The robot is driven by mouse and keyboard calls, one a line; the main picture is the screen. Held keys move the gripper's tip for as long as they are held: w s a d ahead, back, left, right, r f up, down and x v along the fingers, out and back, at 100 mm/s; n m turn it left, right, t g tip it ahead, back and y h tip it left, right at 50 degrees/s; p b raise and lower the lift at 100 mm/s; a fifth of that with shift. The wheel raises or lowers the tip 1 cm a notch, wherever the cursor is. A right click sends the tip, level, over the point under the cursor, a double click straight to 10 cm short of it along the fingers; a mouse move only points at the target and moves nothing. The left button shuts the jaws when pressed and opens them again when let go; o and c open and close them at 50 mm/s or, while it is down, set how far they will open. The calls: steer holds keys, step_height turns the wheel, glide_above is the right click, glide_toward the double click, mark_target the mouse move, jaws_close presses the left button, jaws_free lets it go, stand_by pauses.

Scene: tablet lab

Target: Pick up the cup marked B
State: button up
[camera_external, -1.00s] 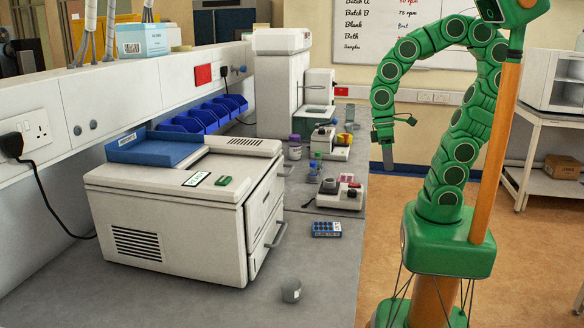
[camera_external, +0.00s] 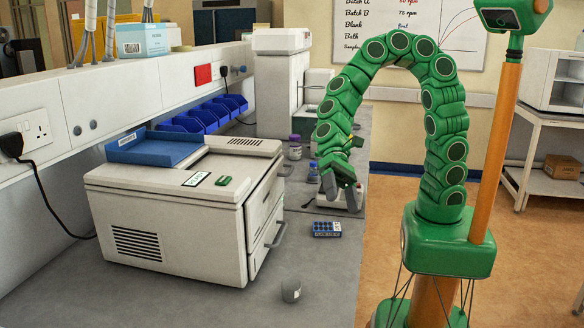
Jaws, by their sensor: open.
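A small grey cup (camera_external: 291,290) stands on the near part of the bench, in front of the white machine; any mark on it is too small to read. My gripper (camera_external: 344,201) is open and points down over the small white device on the bench. The arm and gripper cover most of that device, including the spot where a small dark grey vessel showed earlier. I cannot tell how close the fingers are to anything there, or which vessel bears a B.
The big white machine (camera_external: 180,215) fills the bench's left. A blue rack (camera_external: 327,229) lies between the cup and the small white device (camera_external: 325,202). Purple-capped (camera_external: 295,147) and blue-capped (camera_external: 313,172) bottles stand left of my gripper. The bench's right edge is near.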

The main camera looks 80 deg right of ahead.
steer(key=w+a+f+m+t+y, duration=0.1)
steer(key=w+a+f+m+y, duration=0.1)
steer(key=w+a+f+m, duration=0.4)
steer(key=m+t, duration=0.2)
steer(key=m, duration=0.2)
glide_toward(289, 296)
steer(key=shift+s+a+r, duration=0.25)
steer(key=shift+a+r, duration=0.2)
steer(key=shift+a, duration=0.1)
steer(key=shift+w+a+f+m, duration=0.15)
steer(key=shift+f+m, duration=0.15)
steer(key=shift+f, duration=0.2)
steer(key=shift+a+f+h, duration=0.15)
steer(key=shift+a+f, duration=0.1)
steer(key=shift+a, duration=0.3)
steer(key=shift+a+f+h, duration=0.15)
steer(key=shift+a+f, duration=0.1)
steer(key=shift+a, duration=0.35)
steer(key=x, duration=0.3)
steer(key=shift+a+f, duration=0.2)
steer(key=shift+f, duration=0.1)
steer(key=shift+x, duration=0.9)
steer(key=shift+r, duration=0.15)
steer(key=c, duration=1)
